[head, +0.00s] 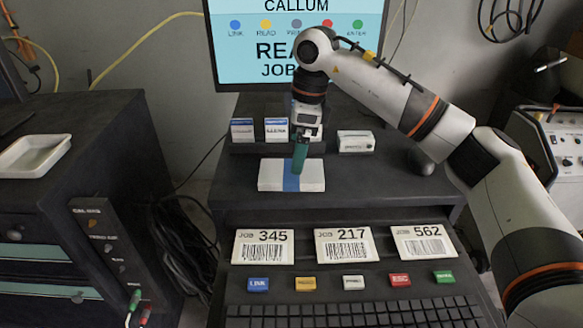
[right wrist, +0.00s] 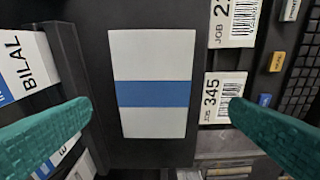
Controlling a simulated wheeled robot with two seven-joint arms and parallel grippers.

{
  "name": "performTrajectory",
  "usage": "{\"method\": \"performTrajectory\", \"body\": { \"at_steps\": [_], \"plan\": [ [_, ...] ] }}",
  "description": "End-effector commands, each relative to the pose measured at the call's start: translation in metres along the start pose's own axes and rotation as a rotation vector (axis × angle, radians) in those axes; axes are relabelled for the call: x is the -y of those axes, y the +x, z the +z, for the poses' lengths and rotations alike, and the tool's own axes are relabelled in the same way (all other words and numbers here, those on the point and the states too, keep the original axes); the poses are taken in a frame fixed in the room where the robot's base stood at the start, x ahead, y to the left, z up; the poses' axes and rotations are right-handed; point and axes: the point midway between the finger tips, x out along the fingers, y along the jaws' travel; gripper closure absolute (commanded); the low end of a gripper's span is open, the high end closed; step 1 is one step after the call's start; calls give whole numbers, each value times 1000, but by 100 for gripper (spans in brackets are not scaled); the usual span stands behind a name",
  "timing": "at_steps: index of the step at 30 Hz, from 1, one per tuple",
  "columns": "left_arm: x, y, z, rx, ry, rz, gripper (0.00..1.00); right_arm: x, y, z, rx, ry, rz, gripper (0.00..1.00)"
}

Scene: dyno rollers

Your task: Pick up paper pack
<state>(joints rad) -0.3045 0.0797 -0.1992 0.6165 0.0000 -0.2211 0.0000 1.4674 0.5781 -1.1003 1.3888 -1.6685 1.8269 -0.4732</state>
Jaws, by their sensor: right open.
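The paper pack (head: 275,175) is a white block with a blue band around its middle. It lies flat on the dark desk shelf, in front of a row of small boxes. My right gripper (head: 300,165), with green fingers, points down over the pack and hides part of it in the head view. In the right wrist view the pack (right wrist: 152,58) lies below and between the two widely parted fingers (right wrist: 162,108), and nothing is held. Whether the fingertips are level with the pack is hard to tell. My left gripper is not in view.
Small labelled boxes (head: 242,129) stand behind the pack, and another white box (head: 356,141) is to the right. A monitor (head: 290,55) rises behind. In front are barcode job cards (head: 263,247), coloured keys and a keyboard (head: 350,315). A white tray (head: 33,156) sits on the left cabinet.

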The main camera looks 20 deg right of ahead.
Motion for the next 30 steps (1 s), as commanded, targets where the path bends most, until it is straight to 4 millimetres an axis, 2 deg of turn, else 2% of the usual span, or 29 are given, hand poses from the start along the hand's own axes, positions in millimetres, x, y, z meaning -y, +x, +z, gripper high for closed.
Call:
{"method": "performTrajectory", "body": {
  "at_steps": [5, 11, 16, 23, 26, 30],
  "plan": [
    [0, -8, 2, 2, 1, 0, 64, 0, 11, 0, 0, -1, -2, 0],
    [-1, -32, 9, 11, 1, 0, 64, -5, 37, -2, 1, 1, -5, 0],
    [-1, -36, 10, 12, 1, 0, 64, -5, 57, -1, 0, 0, -2, 0],
    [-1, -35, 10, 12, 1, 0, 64, -5, 61, -1, -1, -1, 0, 0],
    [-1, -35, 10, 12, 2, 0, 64, -5, 60, -1, -1, -1, 0, 13],
    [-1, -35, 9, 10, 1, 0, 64, -5, 60, -1, -1, -1, 0, 36]
  ]
}}
